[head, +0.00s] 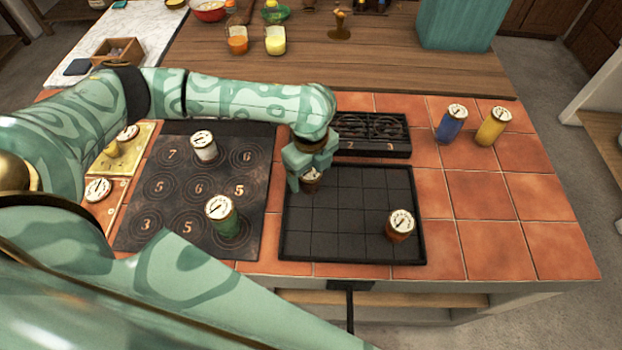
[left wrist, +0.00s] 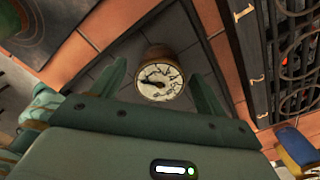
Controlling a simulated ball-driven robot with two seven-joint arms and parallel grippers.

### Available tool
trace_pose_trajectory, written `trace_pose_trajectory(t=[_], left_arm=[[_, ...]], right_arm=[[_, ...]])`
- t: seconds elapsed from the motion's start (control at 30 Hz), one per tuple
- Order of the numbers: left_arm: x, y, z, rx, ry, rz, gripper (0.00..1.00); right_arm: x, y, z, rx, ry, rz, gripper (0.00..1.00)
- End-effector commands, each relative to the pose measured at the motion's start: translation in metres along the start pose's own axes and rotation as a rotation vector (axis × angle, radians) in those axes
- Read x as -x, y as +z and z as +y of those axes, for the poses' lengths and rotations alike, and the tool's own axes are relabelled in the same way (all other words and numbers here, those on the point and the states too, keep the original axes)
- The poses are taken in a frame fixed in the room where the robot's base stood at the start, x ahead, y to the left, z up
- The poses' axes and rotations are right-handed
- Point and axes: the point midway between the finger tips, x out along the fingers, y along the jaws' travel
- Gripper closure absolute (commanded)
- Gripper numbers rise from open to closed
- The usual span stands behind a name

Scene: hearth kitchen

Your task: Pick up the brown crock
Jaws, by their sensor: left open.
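The brown crock (head: 311,186) stands at the back left of the black gridded tray (head: 350,252), its top partly covered by my left gripper (head: 308,176). In the left wrist view the crock (left wrist: 158,52) shows a white dial-like lid and a tan-brown side. The fingers of my left gripper (left wrist: 160,82) are apart, one on each side of the lid. I cannot tell whether either finger touches it. A rust-brown crock (head: 400,230) with a similar lid stands at the tray's front right. My right gripper is out of view.
On the dark numbered plate (head: 165,215) left of the tray stand a green crock (head: 226,226) and a white crock (head: 204,152). A black burner rack (head: 372,146) lies behind the tray. Blue (head: 447,130) and yellow (head: 489,131) crocks stand back right. The right tiles are clear.

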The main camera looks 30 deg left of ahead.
Motion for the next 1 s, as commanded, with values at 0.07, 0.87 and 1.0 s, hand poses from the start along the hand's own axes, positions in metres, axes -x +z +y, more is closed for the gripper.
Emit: trace_pose_trajectory(t=[0.07,0.87,1.0], left_arm=[[-0.021,-0.001,0.002,0.0,0.006,0.003,0.26],[-0.023,0.0,0.001,0.0,0.0,0.0,0.82],[-0.011,0.0,0.0,0.001,-0.002,0.0,0.82]], right_arm=[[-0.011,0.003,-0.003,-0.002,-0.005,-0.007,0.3],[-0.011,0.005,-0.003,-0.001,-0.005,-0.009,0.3],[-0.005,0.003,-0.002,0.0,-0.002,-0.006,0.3]])
